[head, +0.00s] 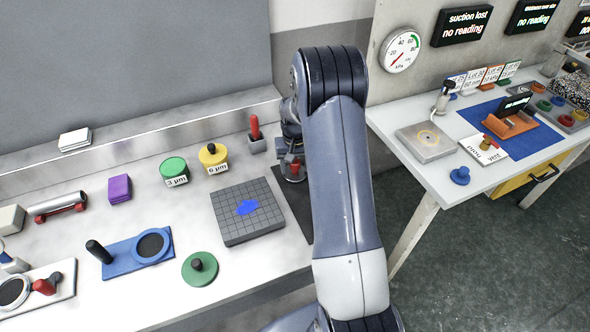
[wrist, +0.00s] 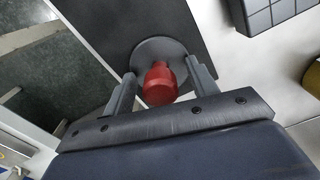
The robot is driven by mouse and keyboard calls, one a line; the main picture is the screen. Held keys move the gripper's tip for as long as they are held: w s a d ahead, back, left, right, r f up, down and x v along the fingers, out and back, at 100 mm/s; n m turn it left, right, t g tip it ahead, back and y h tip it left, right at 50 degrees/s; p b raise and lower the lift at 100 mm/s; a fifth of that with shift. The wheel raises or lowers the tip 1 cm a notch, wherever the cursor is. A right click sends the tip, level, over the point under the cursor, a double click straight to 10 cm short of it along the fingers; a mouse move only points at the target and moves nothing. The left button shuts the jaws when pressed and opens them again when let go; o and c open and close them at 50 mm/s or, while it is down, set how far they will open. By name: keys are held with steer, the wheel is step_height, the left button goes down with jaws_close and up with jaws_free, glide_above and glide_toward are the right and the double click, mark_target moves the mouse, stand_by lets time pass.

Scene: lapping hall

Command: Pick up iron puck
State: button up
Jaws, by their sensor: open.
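What looks like the iron puck is a grey round disc (wrist: 150,48) with an upright red knob (wrist: 160,86), standing on a dark mat. In the head view its red knob (head: 295,169) shows small below my wrist, and most of the disc is hidden there. My gripper (wrist: 160,68) is open, with one finger on each side of the red knob. Gaps show between knob and fingers in the wrist view. In the head view my gripper (head: 292,160) is low over the dark mat (head: 299,208) at the bench's right end.
A grey gridded plate (head: 240,228) with a blue smear lies left of the mat. A red-handled tool in a grey block (head: 256,146) stands close behind. A green knobbed disc (head: 199,273) and yellow pot (head: 213,158) are further left. A gap separates the bench from the right table (head: 400,165).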

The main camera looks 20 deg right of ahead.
jaws_close()
stand_by(0.6)
